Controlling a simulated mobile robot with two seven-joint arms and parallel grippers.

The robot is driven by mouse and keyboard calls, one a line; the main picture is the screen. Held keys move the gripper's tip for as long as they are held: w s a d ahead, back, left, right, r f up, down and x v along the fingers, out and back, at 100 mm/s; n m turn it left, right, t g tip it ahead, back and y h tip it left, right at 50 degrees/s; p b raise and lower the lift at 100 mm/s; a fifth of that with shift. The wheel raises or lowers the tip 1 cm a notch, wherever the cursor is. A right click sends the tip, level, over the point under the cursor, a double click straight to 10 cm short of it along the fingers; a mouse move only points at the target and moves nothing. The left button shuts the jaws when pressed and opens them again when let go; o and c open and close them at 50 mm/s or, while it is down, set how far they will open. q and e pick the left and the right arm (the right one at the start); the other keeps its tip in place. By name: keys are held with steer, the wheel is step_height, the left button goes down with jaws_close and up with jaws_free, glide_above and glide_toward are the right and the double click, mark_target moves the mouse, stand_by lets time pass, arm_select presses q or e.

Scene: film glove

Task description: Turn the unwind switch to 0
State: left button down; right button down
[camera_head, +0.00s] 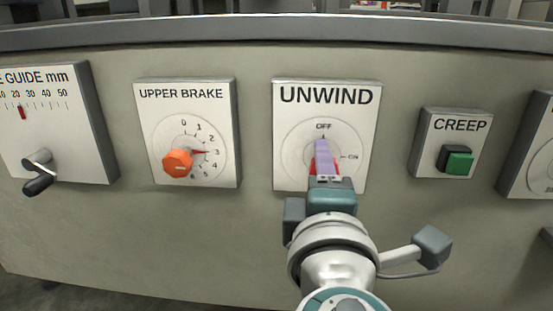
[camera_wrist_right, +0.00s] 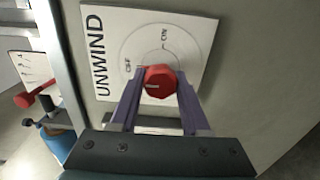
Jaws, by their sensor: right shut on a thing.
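The unwind switch is a red knob (camera_wrist_right: 159,82) on a white plate (camera_head: 290,170) labelled UNWIND, with OFF at the top of its dial and ON to the right. In the head view my right gripper (camera_head: 323,150) covers most of the knob; only a little red shows beside the purple fingers. In the right wrist view my right gripper (camera_wrist_right: 158,88) has one finger on each side of the knob and is shut on it. The knob's pointer seems to be toward OFF, but it is partly hidden. No 0 is marked on this dial. My left gripper is not in view.
Left of the plate is the UPPER BRAKE plate (camera_head: 230,170) with an orange knob (camera_head: 177,163). A guide plate (camera_head: 75,150) with a crank (camera_head: 38,178) is farther left. A green CREEP button (camera_head: 459,162) is to the right. The panel below is bare.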

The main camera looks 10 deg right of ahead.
steer(key=shift+c, duration=1.9)
jaws_free()
steer(key=p+v, duration=0.2)
steer(key=v, duration=0.8)
steer(key=shift+p, duration=0.4)
steer(key=shift+d+r, duration=0.1)
